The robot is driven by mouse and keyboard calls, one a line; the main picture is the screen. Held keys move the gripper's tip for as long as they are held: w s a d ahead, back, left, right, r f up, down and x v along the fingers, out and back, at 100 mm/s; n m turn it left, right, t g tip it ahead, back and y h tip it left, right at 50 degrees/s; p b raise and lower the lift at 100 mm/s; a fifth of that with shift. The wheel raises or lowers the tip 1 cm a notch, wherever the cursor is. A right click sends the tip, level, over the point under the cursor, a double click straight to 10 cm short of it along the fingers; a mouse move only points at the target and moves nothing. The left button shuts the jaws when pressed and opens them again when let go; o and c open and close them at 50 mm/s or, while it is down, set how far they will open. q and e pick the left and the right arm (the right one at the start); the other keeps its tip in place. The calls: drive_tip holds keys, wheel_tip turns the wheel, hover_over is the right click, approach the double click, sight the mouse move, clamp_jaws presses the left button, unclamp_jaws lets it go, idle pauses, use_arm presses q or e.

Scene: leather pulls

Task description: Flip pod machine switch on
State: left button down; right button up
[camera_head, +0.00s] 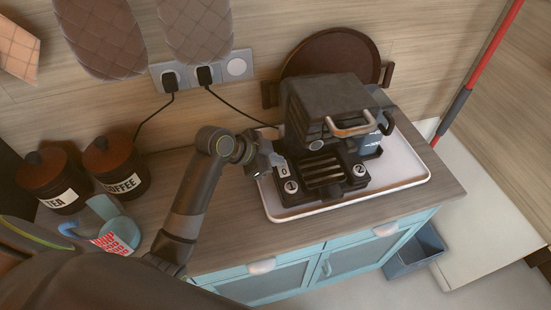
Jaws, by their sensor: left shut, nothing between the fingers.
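The pod machine (326,112) is dark, with a copper-coloured handle on top and a slotted drip grille in front. It stands on a white tray (408,179) on the wooden counter. Round labels "1" and "2" sit at its front corners. A light switch plate marked "0" (283,172) shows at its left side, partly hidden by my gripper. My left gripper (276,161) is shut and empty, right beside that switch; I cannot tell whether it touches it. My right gripper is not in view.
TEA (62,190) and COFFEE (124,178) canisters stand at the left, near a blue object with a red-patterned label (115,240). Wall sockets (237,67) feed two black cables behind my left arm. A round brown tray (330,52) leans behind the machine. Bare counter lies in front.

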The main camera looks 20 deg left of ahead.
use_arm(q)
drive_tip(key=shift+w, duration=0.1)
drive_tip(key=shift+a+f+g, duration=0.1)
drive_tip(key=shift+f+g, duration=0.2)
drive_tip(key=shift+p, duration=0.35)
drive_tip(key=shift+s+d+r, duration=0.1)
drive_tip(key=shift+s+d, duration=0.15)
drive_tip(key=shift+s, duration=0.2)
drive_tip(key=shift+s+d+p, duration=0.25)
drive_tip(key=shift+d+p, duration=0.05)
drive_tip(key=shift+p, duration=0.05)
drive_tip(key=shift+w+r, duration=0.1)
